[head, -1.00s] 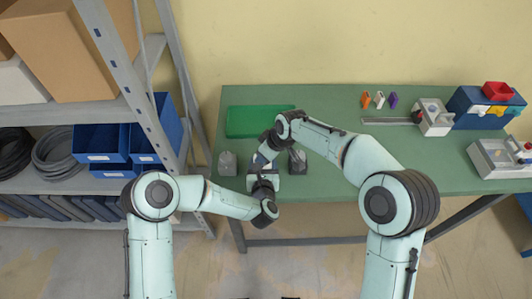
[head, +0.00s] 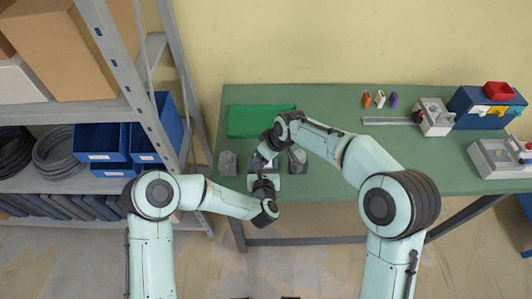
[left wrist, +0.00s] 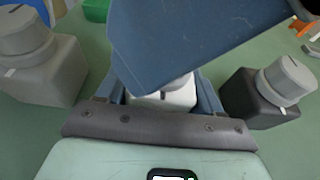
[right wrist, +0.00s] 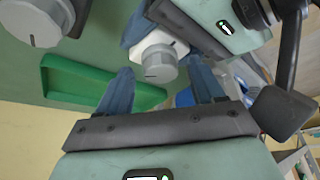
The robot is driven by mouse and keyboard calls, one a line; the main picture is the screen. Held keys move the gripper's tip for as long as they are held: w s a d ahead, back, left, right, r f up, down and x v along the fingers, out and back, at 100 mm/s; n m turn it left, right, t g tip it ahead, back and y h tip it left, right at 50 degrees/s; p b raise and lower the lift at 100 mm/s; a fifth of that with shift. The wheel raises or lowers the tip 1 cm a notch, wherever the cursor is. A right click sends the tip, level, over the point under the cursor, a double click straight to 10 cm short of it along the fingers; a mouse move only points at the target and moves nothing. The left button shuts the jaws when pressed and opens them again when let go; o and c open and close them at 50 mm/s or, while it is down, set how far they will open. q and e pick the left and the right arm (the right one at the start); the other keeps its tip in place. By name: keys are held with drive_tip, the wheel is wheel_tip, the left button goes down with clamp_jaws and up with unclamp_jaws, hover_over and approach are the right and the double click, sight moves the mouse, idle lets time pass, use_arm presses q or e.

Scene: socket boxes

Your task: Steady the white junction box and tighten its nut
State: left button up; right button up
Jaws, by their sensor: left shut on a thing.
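The white junction box (left wrist: 182,98) sits between the fingers of my left gripper (left wrist: 165,98), which is shut on it low on its sides. Its round light nut (right wrist: 155,64) faces my right gripper (right wrist: 160,68). The right fingers stand on either side of the nut with narrow gaps, so that gripper looks open around it. In the left wrist view a blue finger of my right gripper hides most of the nut and the box's top. In the head view my arms mostly cover the box.
A light grey box (head: 228,163) stands to the left and a dark grey box (head: 298,162) close to the right, both with knobs. A green tray (head: 240,122) lies behind.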

drive_tip(key=v, duration=1.2)
drive_tip(key=shift+w, duration=0.1)
drive_tip(key=w+a+f+n+g, duration=0.1)
drive_tip(key=f+n, duration=0.2)
drive_tip(key=w+a+f+n+g, duration=0.1)
drive_tip(key=f+n, duration=0.2)
drive_tip(key=f, duration=0.1)
drive_tip(key=w+a+f+n+g+y, duration=0.1)
drive_tip(key=f+n, duration=0.2)
drive_tip(key=f, duration=0.1)
drive_tip(key=shift+w+a, duration=0.4)
